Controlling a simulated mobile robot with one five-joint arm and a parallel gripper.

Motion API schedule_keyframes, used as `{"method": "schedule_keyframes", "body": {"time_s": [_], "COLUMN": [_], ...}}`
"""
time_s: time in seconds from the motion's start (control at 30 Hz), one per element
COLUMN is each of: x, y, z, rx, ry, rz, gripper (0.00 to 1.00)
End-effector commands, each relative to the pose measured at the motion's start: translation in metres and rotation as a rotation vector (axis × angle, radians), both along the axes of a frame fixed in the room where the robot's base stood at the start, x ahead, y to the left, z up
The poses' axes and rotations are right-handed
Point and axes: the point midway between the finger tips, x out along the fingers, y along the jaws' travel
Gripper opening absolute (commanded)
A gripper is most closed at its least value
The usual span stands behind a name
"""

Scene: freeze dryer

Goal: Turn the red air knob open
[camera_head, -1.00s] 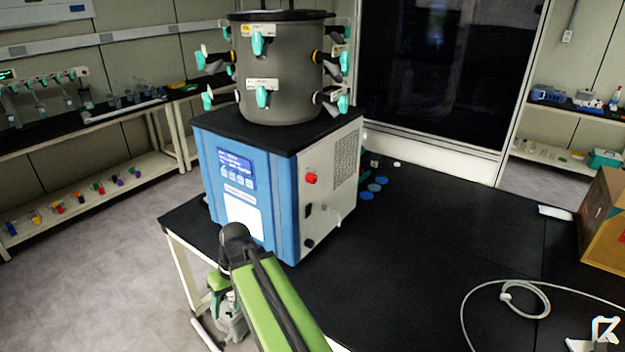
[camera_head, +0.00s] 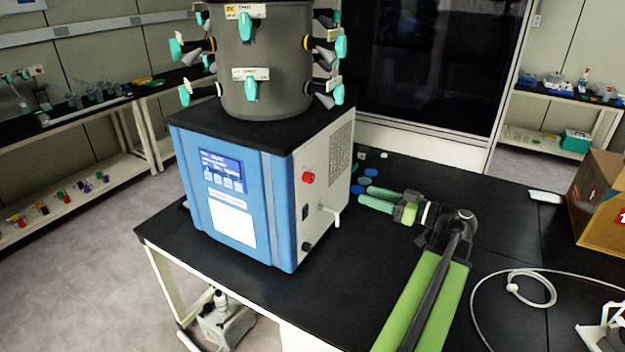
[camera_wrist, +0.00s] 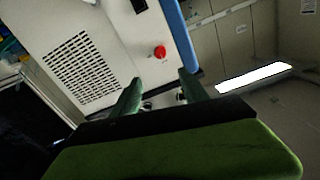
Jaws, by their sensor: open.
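The red air knob (camera_head: 308,177) sits on the white right side panel of the blue and white freeze dryer (camera_head: 235,200), near its front edge. My gripper (camera_head: 366,198) is to the right of that panel, over the black table. Its two green fingers are apart with nothing between them, pointing left toward the machine. In the wrist view the red knob (camera_wrist: 160,52) shows beyond and above the fingers (camera_wrist: 160,92), clear of them. A small outlet and a black knob on the panel are partly hidden behind the fingers there.
A grey chamber (camera_head: 265,70) with several teal-handled valves stands on the freeze dryer. Blue discs (camera_head: 362,181) lie on the black table (camera_head: 400,285) behind my gripper. A coiled white hose (camera_head: 515,290) and a cardboard box (camera_head: 603,205) are at the right.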

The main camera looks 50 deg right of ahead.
Motion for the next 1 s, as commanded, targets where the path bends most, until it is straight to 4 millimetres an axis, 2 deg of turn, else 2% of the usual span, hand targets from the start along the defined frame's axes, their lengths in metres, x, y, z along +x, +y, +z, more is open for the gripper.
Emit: {"method": "schedule_keyframes", "body": {"time_s": [0.17,0.5,0.7,0.83,1.0], "x": [0.025,0.110,0.152,0.168,0.174], "y": [0.008,0.030,0.040,0.044,0.046], "z": [0.000,0.000,0.000,0.000,-0.001], "rx": [0.002,0.002,0.002,0.002,0.002], "ry": [0.002,0.003,0.003,0.003,0.004], "rz": [0.007,0.013,0.013,0.012,0.011], "gripper": [0.52,0.52,0.52,0.52,0.52]}}
